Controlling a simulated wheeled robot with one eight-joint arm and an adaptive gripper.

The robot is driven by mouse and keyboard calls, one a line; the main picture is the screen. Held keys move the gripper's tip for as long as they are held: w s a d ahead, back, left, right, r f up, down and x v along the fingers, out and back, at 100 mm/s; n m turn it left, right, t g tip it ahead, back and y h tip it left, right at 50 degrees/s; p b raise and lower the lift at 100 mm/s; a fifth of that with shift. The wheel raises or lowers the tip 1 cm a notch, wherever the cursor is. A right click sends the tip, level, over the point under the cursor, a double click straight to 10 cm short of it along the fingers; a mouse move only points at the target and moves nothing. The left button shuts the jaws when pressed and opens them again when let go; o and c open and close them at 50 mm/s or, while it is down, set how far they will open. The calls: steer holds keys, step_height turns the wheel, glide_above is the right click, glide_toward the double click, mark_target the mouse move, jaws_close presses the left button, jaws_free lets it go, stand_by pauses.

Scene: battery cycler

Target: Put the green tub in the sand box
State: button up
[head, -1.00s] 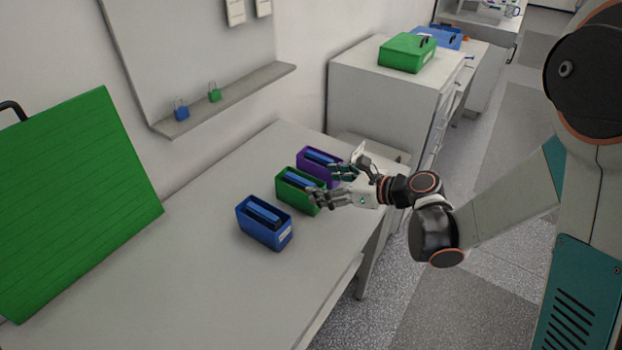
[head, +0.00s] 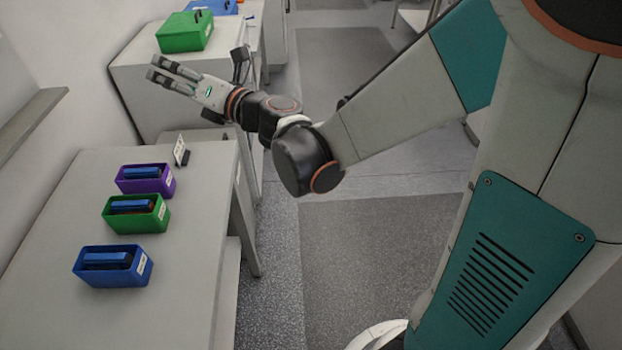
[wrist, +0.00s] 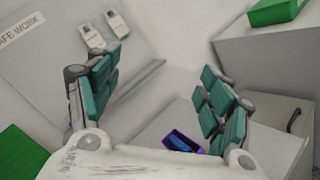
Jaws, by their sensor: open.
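The green tub (head: 137,214) stands upright on the table between the purple tub (head: 146,179) and the blue tub (head: 113,267). A blue block lies inside it. My gripper (head: 156,69) is open and empty, raised beyond the tubs and in front of the cabinet top in the picture. In the wrist view, its teal-padded fingers (wrist: 160,75) are spread wide with nothing between them, and the purple tub (wrist: 184,142) shows low between them. The green tub cannot be made out there. I cannot identify a sand box in either view.
A green lidded box (head: 185,31) sits on the white cabinet behind the table, with a blue one (head: 212,6) past it. A small white card (head: 181,151) stands at the table's far edge. The floor right of the table (head: 370,260) is clear.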

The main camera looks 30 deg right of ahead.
steer(key=s+d+r+m+t+h, duration=0.2)
steer(key=d+r+m+h, duration=0.2)
steer(key=d+m+h, duration=0.65)
steer(key=s+d+f+m+g+h, duration=0.1)
steer(key=s+d+f+m+g, duration=0.2)
steer(key=s+m, duration=0.4)
steer(key=s+d+f+m+g+h, duration=0.1)
steer(key=s+d+f+m+g, duration=0.2)
steer(key=s+d+f+m, duration=0.3)
steer(key=s+m, duration=0.1)
steer(key=m, duration=0.4)
steer(key=shift+s+f+g, duration=0.2)
steer(key=shift+f+g, duration=0.15)
steer(key=shift+g, duration=0.05)
steer(key=shift+o, duration=0.4)
steer(key=s+a+f+m+g+y, duration=0.1)
steer(key=s+f+m+g, duration=0.1)
steer(key=s, duration=0.3)
steer(key=s+a+f+m+g+y, duration=0.1)
steer(key=s+a+f+m, duration=0.1)
steer(key=s+f+m, duration=0.1)
steer(key=shift+s+a+f+g, duration=0.15)
steer(key=shift+s+f+g, duration=0.3)
steer(key=shift+s, duration=0.55)
steer(key=shift+s+a+f+y, duration=0.1)
steer(key=shift+s+a+y, duration=0.05)
steer(key=shift+s+y, duration=0.1)
steer(key=shift+w+a, duration=0.1)
